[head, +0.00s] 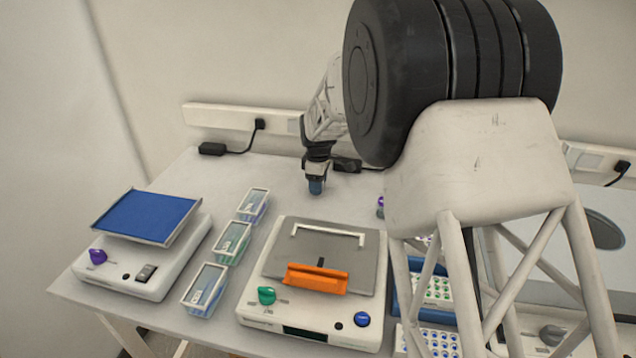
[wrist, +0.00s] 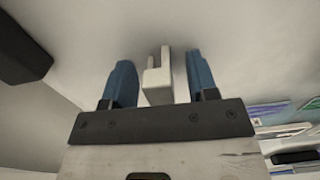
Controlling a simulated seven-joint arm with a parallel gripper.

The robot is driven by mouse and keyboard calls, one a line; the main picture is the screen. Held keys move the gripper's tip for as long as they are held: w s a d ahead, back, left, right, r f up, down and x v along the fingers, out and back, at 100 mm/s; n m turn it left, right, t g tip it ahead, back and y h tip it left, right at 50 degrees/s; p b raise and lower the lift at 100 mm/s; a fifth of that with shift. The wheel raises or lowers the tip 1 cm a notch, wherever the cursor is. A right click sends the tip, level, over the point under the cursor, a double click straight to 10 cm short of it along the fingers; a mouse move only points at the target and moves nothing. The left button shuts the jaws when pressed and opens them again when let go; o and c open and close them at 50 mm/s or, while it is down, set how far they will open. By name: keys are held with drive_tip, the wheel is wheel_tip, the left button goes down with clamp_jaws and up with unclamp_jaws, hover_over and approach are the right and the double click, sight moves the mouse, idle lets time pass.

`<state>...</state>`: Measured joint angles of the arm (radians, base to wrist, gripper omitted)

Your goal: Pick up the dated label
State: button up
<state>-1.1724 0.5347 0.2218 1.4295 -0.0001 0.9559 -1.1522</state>
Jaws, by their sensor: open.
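My gripper (head: 316,187) is at the back of the white bench in the head view, pointing down with blue fingertips. In the wrist view my gripper (wrist: 159,62) has its two blue fingers apart. A pale forked piece (wrist: 157,88) shows between them; I cannot tell what it is or whether it touches either finger. I cannot make out a dated label for certain in either view. Small clear boxes stand in a row left of centre: a far one (head: 253,206), a middle one (head: 233,241) and a near one (head: 206,290), with contents too small to read.
A white device with a blue plate (head: 147,215) stands at the left. Another device with a grey top (head: 340,262) and orange bar (head: 316,278) stands at centre. Vial racks (head: 438,290) are partly hidden behind my arm. A black adapter (head: 212,149) lies at the back.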

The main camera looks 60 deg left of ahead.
drive_tip(key=shift+c, duration=0.3)
drive_tip(key=c, duration=0.9)
drive_tip(key=shift+r, duration=0.15)
drive_tip(key=shift+r, duration=0.85)
drive_tip(key=shift+d+r, duration=0.1)
drive_tip(key=shift+r, duration=0.8)
drive_tip(key=s+d, duration=0.2)
drive_tip(key=d, duration=0.2)
drive_tip(key=s+d+r, duration=0.1)
drive_tip(key=s+d, duration=0.1)
drive_tip(key=d, duration=0.3)
drive_tip(key=s+d, duration=0.2)
drive_tip(key=d, duration=0.3)
drive_tip(key=shift+s+d+r, duration=0.15)
drive_tip(key=shift+s+d, duration=0.05)
drive_tip(key=shift+s, duration=0.05)
